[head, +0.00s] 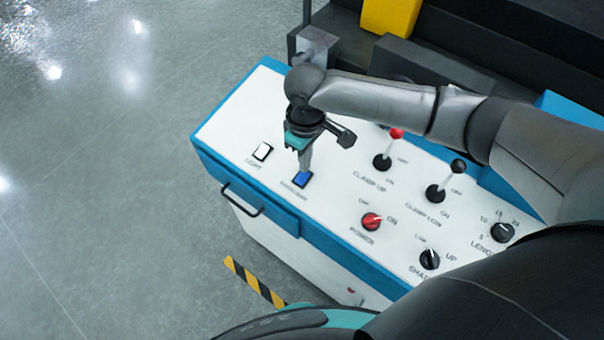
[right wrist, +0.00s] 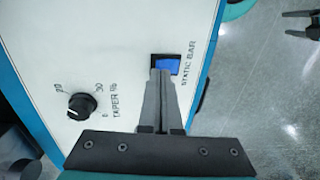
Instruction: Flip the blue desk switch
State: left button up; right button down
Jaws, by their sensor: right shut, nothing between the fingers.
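The blue desk switch (head: 302,180) is a small rocker in a dark frame on the white top of the console, near its front edge. It also shows in the right wrist view (right wrist: 169,66), labelled STATIC BAR. My right gripper (head: 304,168) points down at the switch, shut and empty. In the right wrist view its closed fingertips (right wrist: 160,74) overlap the switch's near edge and hide part of it. I cannot tell whether they touch it or which way the rocker is tilted.
A white switch (head: 262,152) labelled LIGHT is left of the blue one. A red knob (head: 371,221), a black knob (head: 429,259) and levers with a red (head: 396,133) and a black ball (head: 458,166) stand to the right. A drawer handle (head: 241,201) projects at the front.

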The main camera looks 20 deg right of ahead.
jog(key=shift+f+b, duration=0.4)
jog(key=shift+f, duration=0.6)
dwell(0.3)
notch_tip(320, 180, up, 7)
jog(key=p, duration=0.8)
jog(key=shift+r+p, duration=0.1)
jog(key=shift+p, duration=0.3)
